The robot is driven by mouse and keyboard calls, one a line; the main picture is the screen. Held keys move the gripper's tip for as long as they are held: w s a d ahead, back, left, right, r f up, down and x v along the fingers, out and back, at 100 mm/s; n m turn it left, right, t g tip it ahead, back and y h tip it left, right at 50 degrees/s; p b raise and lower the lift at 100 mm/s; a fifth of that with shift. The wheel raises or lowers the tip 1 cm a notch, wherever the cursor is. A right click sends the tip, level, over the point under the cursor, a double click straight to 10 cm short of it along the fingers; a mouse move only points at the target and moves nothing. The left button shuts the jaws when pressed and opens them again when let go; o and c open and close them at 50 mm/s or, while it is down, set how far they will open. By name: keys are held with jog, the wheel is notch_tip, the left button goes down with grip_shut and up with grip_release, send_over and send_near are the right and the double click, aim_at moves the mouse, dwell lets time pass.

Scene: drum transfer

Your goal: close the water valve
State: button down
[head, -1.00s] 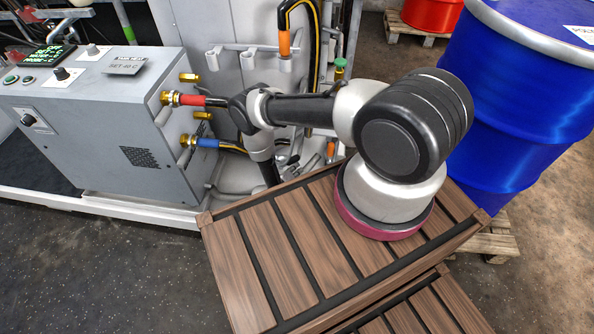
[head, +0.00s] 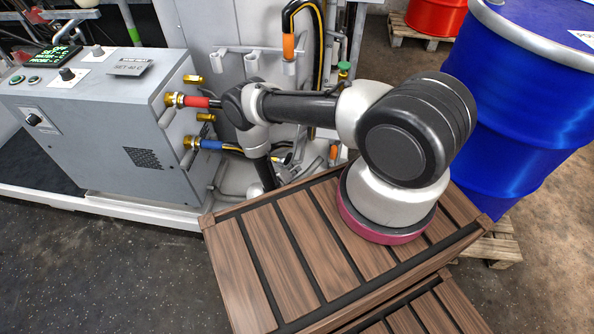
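No part in the head view is plainly marked as the water valve. A small green-topped fitting (head: 344,67) stands behind my arm, near the black and yellow hose.
A blue drum (head: 515,110) stands on a pallet (head: 497,245) at the right. A red drum (head: 436,14) is at the back. A hose with an orange collar (head: 289,46) hangs behind the arm. The dark floor at lower left is clear.

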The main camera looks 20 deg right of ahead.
aim_at(290, 162)
jog(key=shift+w+a+r, duration=0.7)
jog(key=shift+a+r, duration=0.05)
jog(key=shift+a, duration=0.25)
jog(key=shift+w+a, duration=0.15)
